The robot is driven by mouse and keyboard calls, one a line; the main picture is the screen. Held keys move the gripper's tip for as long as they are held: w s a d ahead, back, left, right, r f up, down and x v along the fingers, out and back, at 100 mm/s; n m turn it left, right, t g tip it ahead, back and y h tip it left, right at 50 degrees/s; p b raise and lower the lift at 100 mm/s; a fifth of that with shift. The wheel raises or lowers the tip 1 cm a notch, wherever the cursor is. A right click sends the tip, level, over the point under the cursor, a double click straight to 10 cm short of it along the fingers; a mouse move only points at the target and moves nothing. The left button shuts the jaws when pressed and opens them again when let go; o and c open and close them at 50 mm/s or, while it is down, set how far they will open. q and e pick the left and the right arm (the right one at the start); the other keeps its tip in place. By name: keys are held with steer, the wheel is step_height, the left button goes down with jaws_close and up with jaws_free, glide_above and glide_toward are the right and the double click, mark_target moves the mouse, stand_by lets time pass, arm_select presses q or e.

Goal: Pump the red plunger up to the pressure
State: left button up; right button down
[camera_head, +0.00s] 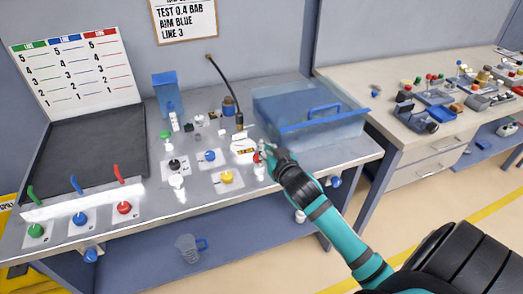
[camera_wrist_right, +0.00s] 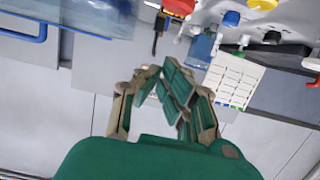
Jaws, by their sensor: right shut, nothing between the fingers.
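The red plunger (camera_head: 258,157) is a small red knob on a white base, near the front right of the grey bench. My right gripper (camera_head: 268,152) is just right of it in the head view, shut and empty. The wrist view shows its closed green-padded fingers (camera_wrist_right: 170,92), with a red part (camera_wrist_right: 178,6) at the top edge beyond them. I cannot tell whether the fingers touch the plunger. A white device with a yellow-black label (camera_head: 243,149) sits behind the plunger. My left gripper is out of view.
A clear bin with a blue handle (camera_head: 312,112) stands right behind my gripper. A yellow knob (camera_head: 227,177), a blue knob (camera_head: 210,156) and white parts are to the left. A sign (camera_head: 184,14) reads "TEST 0.4 BAB AIM BLUE LINE 3".

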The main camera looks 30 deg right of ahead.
steer(key=w+f, duration=0.2)
steer(key=w+d+f+p, duration=0.1)
steer(key=w+f, duration=0.1)
steer(key=shift+w, duration=0.15)
steer(key=shift+f, duration=0.55)
